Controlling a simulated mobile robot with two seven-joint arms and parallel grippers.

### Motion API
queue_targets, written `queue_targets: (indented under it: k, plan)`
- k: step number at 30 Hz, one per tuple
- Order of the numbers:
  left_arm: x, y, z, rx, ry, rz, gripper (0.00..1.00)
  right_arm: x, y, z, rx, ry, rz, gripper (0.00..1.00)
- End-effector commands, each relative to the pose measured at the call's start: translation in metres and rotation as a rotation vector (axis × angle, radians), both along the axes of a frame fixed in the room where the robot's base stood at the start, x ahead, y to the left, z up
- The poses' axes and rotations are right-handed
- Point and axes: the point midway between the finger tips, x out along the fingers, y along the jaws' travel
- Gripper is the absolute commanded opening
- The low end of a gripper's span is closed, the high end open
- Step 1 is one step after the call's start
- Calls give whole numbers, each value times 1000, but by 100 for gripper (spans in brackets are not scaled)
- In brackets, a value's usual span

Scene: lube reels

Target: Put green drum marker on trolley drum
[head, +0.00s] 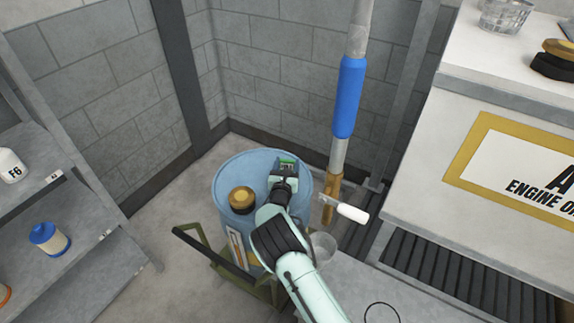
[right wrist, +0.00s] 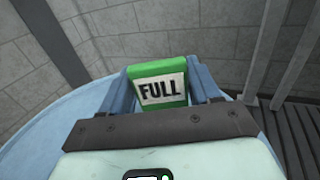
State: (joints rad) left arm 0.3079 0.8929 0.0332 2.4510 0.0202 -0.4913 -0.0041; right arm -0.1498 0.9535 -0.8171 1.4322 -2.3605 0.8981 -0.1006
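The green drum marker (right wrist: 160,82) has a white label reading FULL. In the right wrist view it sits between the two fingers of my right gripper (right wrist: 160,92), which touch its sides. In the head view, the marker (head: 288,163) shows as a small green patch at the back of the blue trolley drum's top (head: 228,176), with my right gripper (head: 285,168) over it. Whether the marker's bottom touches the lid cannot be told. The drum (right wrist: 45,125) also shows in the right wrist view. My left gripper is not in view.
A brass cap (head: 242,199) stands on the drum top, left of my gripper. A pole with a blue sleeve (head: 348,98) rises beside the drum. The dark green trolley (head: 215,262) carries the drum. Shelves (head: 60,195) stand left, and a labelled cabinet (head: 495,165) stands right.

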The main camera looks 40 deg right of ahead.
Motion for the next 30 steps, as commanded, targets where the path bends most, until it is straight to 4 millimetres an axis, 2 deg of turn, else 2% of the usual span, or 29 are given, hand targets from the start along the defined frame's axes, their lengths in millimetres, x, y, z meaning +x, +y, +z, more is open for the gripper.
queue_targets:
  k: [1,2,14,17,30]
  plan:
    - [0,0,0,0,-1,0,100,0,0,0,0,0,0,77]
    - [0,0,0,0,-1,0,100,0,0,0,0,0,0,87]
    - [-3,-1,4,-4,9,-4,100,-2,3,4,2,1,0,87]
    - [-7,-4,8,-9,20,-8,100,-9,13,4,3,1,1,87]
    - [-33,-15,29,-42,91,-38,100,-64,81,4,1,2,2,87]
